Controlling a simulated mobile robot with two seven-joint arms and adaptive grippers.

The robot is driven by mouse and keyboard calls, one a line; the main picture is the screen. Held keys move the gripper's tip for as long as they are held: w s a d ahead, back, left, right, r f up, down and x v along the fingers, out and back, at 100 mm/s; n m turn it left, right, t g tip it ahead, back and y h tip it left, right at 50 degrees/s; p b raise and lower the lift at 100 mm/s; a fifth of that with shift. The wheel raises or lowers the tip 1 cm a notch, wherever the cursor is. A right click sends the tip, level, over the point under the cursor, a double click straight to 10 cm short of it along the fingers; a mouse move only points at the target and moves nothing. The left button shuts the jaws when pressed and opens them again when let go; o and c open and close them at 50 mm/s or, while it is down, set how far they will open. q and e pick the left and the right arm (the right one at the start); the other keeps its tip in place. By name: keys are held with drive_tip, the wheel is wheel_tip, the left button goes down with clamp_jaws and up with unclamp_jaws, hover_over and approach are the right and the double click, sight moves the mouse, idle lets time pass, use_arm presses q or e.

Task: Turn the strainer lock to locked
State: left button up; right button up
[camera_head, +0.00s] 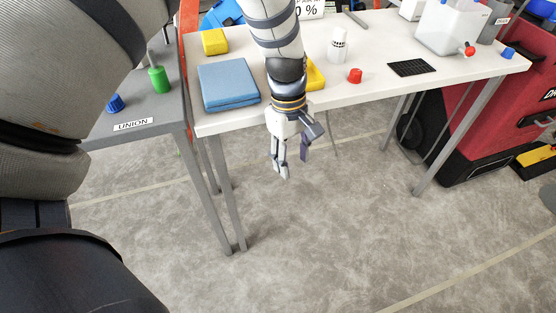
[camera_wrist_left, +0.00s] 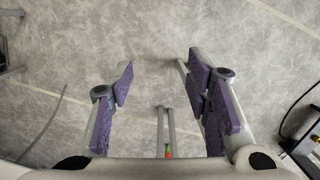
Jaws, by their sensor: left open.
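I cannot make out for sure which part is the strainer lock. A small blue knob (camera_head: 508,53) is near the table's right end. My left gripper (camera_head: 293,165) hangs in front of the table's front edge, over open floor, pointing down. It is open and empty. My right gripper is not in view.
The floor in front is clear.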

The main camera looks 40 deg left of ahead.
use_arm(q)
drive_tip(key=shift+m, duration=0.7)
drive_tip(key=s+f, duration=0.1)
drive_tip(key=f, duration=0.1)
drive_tip(key=s+a+f, duration=0.1)
drive_tip(key=s, duration=0.1)
drive_tip(key=shift+s+a+f, duration=0.15)
drive_tip(key=shift+s+f, duration=0.15)
drive_tip(key=shift+f, duration=0.05)
